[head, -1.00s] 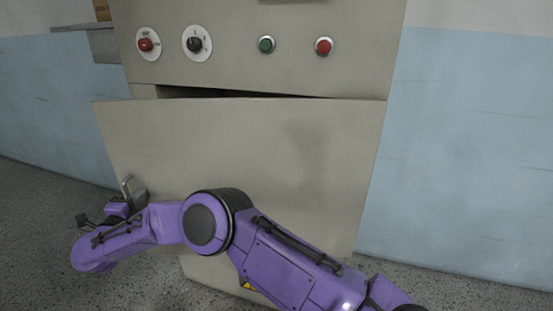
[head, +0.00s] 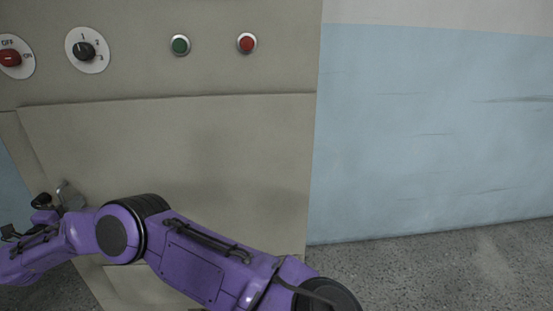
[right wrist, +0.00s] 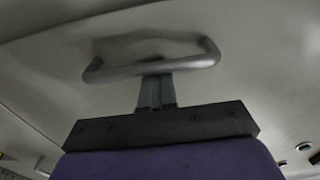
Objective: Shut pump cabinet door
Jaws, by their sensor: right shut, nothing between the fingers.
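The beige pump cabinet door (head: 190,145) fills the lower front of the cabinet in the head view. Its top edge lies close along the panel above, with only a thin seam showing. A grey metal bar handle (head: 70,196) is near the door's left edge; the handle also shows in the right wrist view (right wrist: 190,60). My right gripper (right wrist: 155,90) is shut and empty, its fingertips at the handle bar, touching or very near it. My purple right arm crosses the lower part of the door and hides some of it. My left gripper is out of view.
Above the door are a red switch (head: 10,58), a black rotary knob (head: 84,50), a green button (head: 180,45) and a red button (head: 246,43). A blue and white wall (head: 430,130) stands to the right. Speckled floor (head: 450,260) is clear at lower right.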

